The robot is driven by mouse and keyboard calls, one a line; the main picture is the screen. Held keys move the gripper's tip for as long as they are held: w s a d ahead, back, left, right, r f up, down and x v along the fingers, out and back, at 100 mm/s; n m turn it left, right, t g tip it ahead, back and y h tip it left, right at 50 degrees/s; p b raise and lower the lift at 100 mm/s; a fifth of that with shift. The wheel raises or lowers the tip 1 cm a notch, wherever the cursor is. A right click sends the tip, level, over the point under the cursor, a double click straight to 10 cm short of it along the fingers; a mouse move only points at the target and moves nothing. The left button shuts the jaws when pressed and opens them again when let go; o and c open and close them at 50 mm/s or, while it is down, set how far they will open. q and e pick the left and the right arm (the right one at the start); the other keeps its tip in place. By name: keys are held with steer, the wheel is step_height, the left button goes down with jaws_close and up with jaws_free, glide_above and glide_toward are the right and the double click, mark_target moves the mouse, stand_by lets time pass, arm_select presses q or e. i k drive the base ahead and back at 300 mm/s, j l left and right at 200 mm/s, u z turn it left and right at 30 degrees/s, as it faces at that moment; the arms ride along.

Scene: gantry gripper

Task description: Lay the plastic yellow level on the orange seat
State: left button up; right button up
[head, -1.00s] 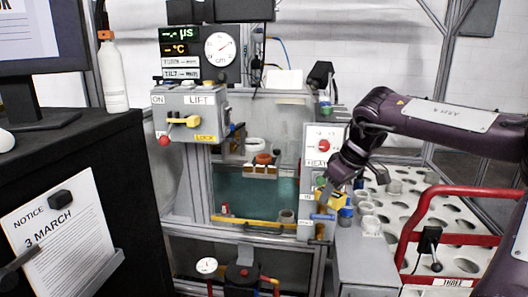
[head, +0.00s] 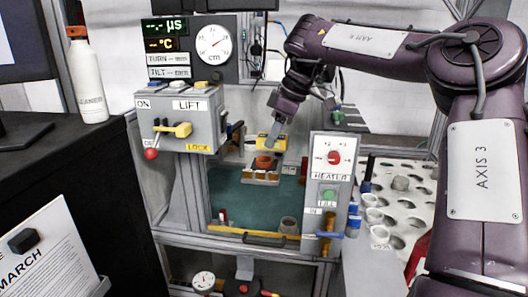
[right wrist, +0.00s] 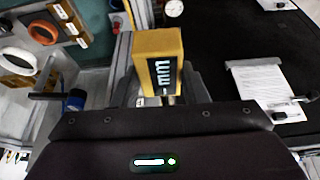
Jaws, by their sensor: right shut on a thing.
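My right gripper (head: 274,136) comes from the upper right and is shut on the yellow level (head: 266,142), holding it above the tank frame. In the right wrist view the level is a yellow block (right wrist: 146,48) with a dark panel marked "mm", standing out past the gripper's edge. An orange round seat (head: 264,162) sits on a small carriage just below the level in the head view. What looks like the same orange ring (right wrist: 43,32) shows at upper left in the right wrist view, apart from the level. My left gripper is not in view.
A grey LIFT box (head: 182,118) with a yellow lever stands left of the seat. The HEATER panel (head: 333,162) rises to its right. A white perforated tray (head: 408,190) with several cups lies farther right. A white bottle (head: 87,80) stands on the black bench.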

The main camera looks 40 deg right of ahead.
mark_target(265, 160)
steer(key=i+l, duration=0.8)
steer(key=l, duration=0.25)
